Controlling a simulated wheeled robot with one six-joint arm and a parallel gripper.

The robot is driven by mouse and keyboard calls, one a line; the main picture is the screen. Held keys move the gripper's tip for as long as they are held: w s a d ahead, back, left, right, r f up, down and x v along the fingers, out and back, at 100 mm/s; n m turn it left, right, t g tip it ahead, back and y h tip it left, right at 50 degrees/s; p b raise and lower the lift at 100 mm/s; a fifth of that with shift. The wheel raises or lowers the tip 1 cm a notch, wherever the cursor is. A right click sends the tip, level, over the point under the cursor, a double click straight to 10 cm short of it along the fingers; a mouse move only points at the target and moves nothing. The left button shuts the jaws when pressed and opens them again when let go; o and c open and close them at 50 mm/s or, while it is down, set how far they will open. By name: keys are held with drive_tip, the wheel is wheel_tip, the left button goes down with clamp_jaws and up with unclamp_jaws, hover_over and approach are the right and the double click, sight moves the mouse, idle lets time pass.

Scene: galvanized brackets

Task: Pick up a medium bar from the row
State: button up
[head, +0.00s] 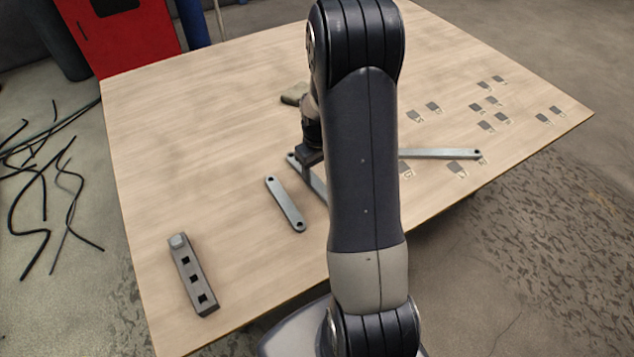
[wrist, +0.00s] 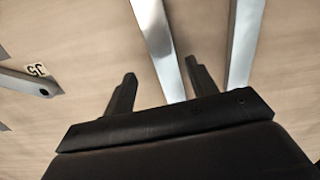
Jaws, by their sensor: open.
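In the wrist view my gripper (wrist: 160,70) is open, its two dark fingers apart. A grey metal bar (wrist: 158,40) runs between the fingers; I cannot tell whether they touch it. A second bar (wrist: 244,40) lies just right of the right finger. In the head view my gripper (head: 311,154) is low over the table, largely hidden by my arm. One bar (head: 285,204) with holed ends lies left of it; another bar (head: 319,187) lies below it, partly hidden. A longer bar (head: 440,153) lies to the right. Which is medium is unclear.
A dark block with square holes (head: 193,278) is at the table's front left. Several small grey tags (head: 487,125) lie on the right. The table's (head: 180,130) left side is mostly clear. A holed bar end (wrist: 28,84) shows at left.

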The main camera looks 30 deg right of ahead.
sight(316, 182)
drive_tip(key=f, duration=0.2)
drive_tip(key=shift+a+f, duration=0.3)
drive_tip(key=shift+a, duration=0.1)
drive_tip(key=shift+d+f, duration=0.1)
drive_tip(key=shift+f, duration=0.35)
clamp_jaws()
